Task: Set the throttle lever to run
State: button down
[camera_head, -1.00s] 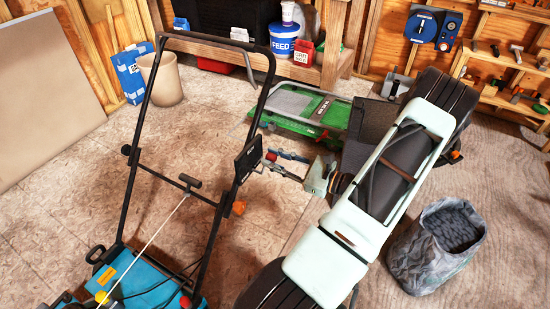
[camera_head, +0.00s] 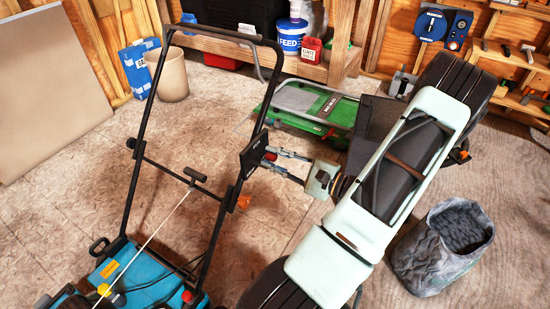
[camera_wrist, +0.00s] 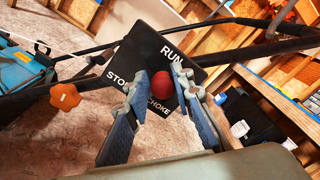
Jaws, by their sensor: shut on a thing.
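The black throttle panel (camera_head: 253,154) is on the right bar of the blue mower's handle. In the wrist view the panel (camera_wrist: 130,60) reads RUN at the top, STOP at the left and CHOKE at the lower right. The red round knob of the throttle lever (camera_wrist: 163,85) stands in front of the panel, between RUN and CHOKE. My gripper (camera_wrist: 162,84) is shut on this knob, with a grey-blue finger on each side. In the head view my gripper (camera_head: 269,156) is at the panel's right face. The lever's stem is hidden behind the knob.
The mower's black handle (camera_head: 262,110) and its cross bar with a T-grip (camera_head: 195,178) are left of my gripper. An orange knob (camera_wrist: 65,96) is on the handle below the panel. A green machine (camera_head: 310,105) stands behind. A grey bag (camera_head: 440,245) stands at the right.

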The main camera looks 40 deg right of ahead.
jog(key=shift+s+d, duration=0.1)
jog(key=shift+d, duration=0.15)
jog(key=c, duration=1.8)
grip_release()
jog(key=shift+c, duration=0.2)
jog(key=shift+o, duration=0.5)
jog(key=shift+a, duration=0.1)
jog(key=v, duration=1.2)
jog(key=shift+r, duration=0.1)
